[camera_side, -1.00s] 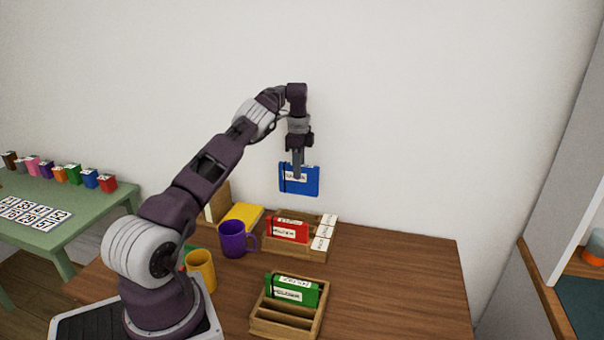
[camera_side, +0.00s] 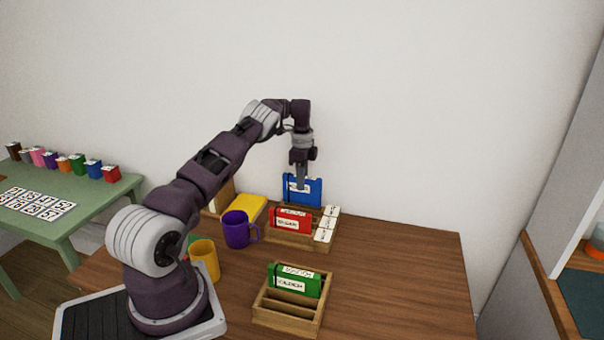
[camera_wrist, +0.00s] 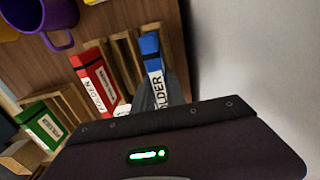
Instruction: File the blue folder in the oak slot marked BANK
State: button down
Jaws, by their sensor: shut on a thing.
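The blue folder (camera_side: 303,190) is held upright in my gripper (camera_side: 301,186), which is shut on it, at the back of the oak rack (camera_side: 284,241). In the wrist view the blue folder (camera_wrist: 151,58) shows beyond the red folder and close to the rack's far end. I cannot tell whether its lower edge is inside a slot. The red folder (camera_side: 291,220) stands in the front part of the same rack. White label cards (camera_side: 326,226) lie along the rack's right side; their words are too small to read, so I cannot tell which slot is BANK.
A second wooden rack (camera_side: 287,323) nearer the front holds a green folder (camera_side: 295,281). A purple mug (camera_side: 236,230), a yellow mug (camera_side: 204,261) and a yellow book (camera_side: 249,207) stand left of the racks. The table's right side (camera_side: 400,280) is clear.

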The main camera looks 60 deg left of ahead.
aim_at(302, 203)
jog(key=shift+f, duration=2.25)
jog(key=c, duration=1.3)
grip_release()
jog(key=shift+f, duration=0.1)
